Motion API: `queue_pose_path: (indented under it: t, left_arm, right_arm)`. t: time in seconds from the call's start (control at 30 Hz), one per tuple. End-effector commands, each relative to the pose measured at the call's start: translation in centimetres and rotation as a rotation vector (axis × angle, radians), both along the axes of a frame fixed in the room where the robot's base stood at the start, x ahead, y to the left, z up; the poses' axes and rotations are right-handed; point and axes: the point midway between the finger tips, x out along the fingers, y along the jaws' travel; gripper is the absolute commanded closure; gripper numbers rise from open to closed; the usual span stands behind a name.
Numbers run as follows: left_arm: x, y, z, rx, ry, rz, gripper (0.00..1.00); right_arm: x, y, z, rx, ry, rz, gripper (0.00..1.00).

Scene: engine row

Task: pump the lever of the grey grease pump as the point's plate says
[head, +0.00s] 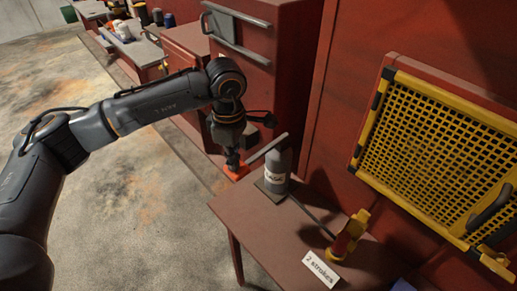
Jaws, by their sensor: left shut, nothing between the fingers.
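The grey grease pump (277,167) stands upright on a brown table. Its grey lever (267,149) slopes down to the left from the pump's top. My left gripper (234,165) is shut, pointing down just left of the lever's outer end. An orange-red piece (237,173) shows right at the fingertips; I cannot tell whether it is the lever's grip or whether the fingers touch it. A dark hose runs from the pump to a yellow and red fitting (347,237). A white plate (320,269) in front of it reads "2 strokes". My right gripper is out of view.
The table's (240,212) front left part is bare. A yellow mesh guard (440,150) with a dark handle is on the red wall at right. A red cabinet (240,75) stands behind my gripper. Benches with containers line the back left; the floor at left is open.

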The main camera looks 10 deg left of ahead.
Motion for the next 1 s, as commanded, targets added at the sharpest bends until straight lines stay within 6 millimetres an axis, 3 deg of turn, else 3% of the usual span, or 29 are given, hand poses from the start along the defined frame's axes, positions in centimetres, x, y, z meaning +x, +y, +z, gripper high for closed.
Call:
queue_pose_path:
  t: [0.5, 1.0]
  left_arm:
    - [0.0, -0.1, 5.6, -0.001, 0.0, -0.001, 1.0]
    - [0.0, 0.0, 5.6, 0.0, 0.0, 0.0, 1.0]
  right_arm:
    - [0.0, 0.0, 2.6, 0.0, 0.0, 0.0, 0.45]
    - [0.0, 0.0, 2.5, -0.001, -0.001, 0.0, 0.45]
